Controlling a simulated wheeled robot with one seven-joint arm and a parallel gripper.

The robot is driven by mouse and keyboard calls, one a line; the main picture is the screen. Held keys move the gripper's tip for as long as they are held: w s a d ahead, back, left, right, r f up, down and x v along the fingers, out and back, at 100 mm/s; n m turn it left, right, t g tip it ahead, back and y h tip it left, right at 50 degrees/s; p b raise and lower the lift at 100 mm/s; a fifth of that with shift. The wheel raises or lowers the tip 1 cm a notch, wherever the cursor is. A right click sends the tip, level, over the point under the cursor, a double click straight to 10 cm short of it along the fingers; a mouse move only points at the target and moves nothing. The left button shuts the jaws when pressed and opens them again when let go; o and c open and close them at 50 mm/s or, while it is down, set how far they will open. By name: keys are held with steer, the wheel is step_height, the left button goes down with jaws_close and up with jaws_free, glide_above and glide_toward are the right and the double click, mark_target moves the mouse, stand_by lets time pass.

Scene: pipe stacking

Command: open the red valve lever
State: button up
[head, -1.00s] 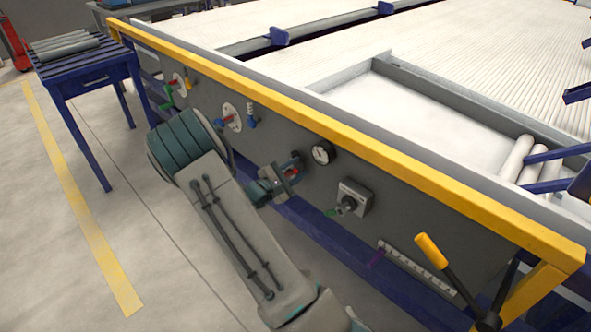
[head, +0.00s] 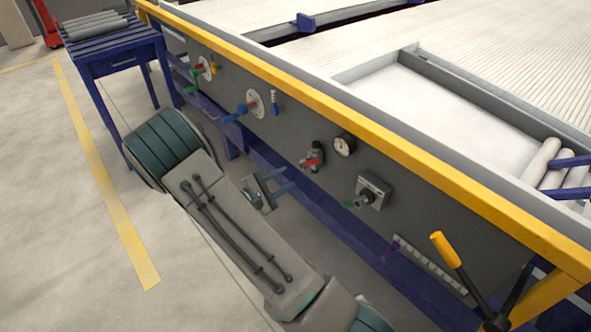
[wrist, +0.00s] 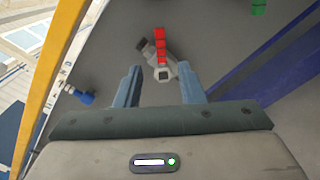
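In the wrist view the lever (wrist: 160,44) extends toward the top of the picture from the grey valve body (wrist: 163,68). My gripper (head: 284,180) is in front of the panel, left of and below the valve in the head view. Its two fingers (wrist: 159,76) are open and parallel, pointing at the valve. The valve appears between and beyond the fingertips, with nothing held. Contact is not visible.
Blue (head: 236,113) and green (head: 191,87) levers are farther left. A yellow rail (head: 400,152) runs above the panel, a blue beam (head: 330,213) below. The floor on the left is open.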

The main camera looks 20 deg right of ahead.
mark_target(308, 164)
steer(key=shift+s+a, duration=0.15)
steer(key=shift+a, duration=0.3)
steer(key=c, duration=0.6)
steer(key=shift+s+f+n, duration=0.25)
steer(key=shift+f+n, duration=0.05)
steer(key=shift+n, duration=0.3)
jaws_close()
steer(key=s+d+f+n+t+b, duration=0.1)
steer(key=s+f+n+t, duration=0.15)
steer(key=n, duration=0.65)
steer(key=s+d+f+n+t+b, duration=0.1)
steer(key=s+f+n, duration=0.25)
steer(key=n, duration=0.65)
steer(key=w+d+r+b, duration=0.3)
steer(key=w+d+r, duration=0.1)
steer(key=w+d, duration=0.2)
steer(key=shift+w+d+r+h, duration=0.3)
steer(key=shift+w+d+r, duration=0.1)
steer(key=shift+d, duration=0.45)
